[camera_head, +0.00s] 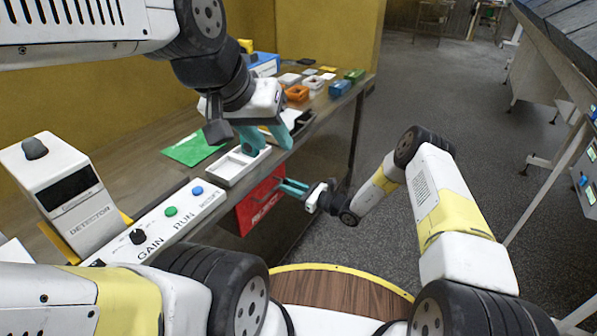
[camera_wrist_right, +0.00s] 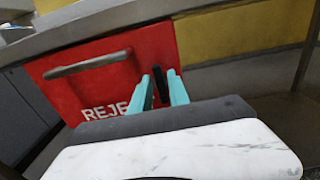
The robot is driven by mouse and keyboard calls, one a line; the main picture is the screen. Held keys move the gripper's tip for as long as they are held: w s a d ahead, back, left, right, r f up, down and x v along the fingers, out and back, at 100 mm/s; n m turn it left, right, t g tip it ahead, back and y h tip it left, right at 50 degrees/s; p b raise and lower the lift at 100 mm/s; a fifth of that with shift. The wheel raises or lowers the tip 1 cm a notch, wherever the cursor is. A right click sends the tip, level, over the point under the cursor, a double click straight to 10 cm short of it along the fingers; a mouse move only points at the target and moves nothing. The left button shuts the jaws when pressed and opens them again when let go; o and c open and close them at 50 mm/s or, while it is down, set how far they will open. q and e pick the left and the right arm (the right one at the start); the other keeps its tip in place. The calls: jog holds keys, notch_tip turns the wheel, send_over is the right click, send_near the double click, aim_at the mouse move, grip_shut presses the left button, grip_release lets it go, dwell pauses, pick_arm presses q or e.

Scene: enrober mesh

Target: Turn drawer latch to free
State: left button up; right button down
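The red REJECT drawer (camera_head: 262,203) is in the bench front, below the tabletop edge. In the right wrist view the red drawer front (camera_wrist_right: 105,75) carries a grey bar handle (camera_wrist_right: 88,64) at left. A small black latch (camera_wrist_right: 159,84) stands upright near its right side. My right gripper (camera_head: 285,185) reaches the drawer front. In the wrist view its teal fingers (camera_wrist_right: 159,88) are apart, one on each side of the latch; I cannot tell whether they touch it. My left gripper (camera_head: 265,139) has its teal fingers apart, empty, over a white tray.
The white two-part tray (camera_head: 222,178) sits at the bench edge above the drawer. A button panel (camera_head: 170,212) and a detector box (camera_head: 65,190) stand at left. A green mat (camera_head: 191,150) and several coloured bins (camera_head: 340,88) lie farther back. Open floor lies right.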

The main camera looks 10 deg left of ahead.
jog(key=shift+n, duration=0.3)
jog(key=shift+s+a+f+n, duration=0.1)
jog(key=shift+n, duration=2.75)
jog(key=shift+s+d+f+n, duration=0.1)
jog(key=shift+n, duration=2.8)
jog(key=shift+s+a+f+n, duration=0.1)
jog(key=shift+n, duration=2.75)
jog(key=c, duration=1.5)
grip_release()
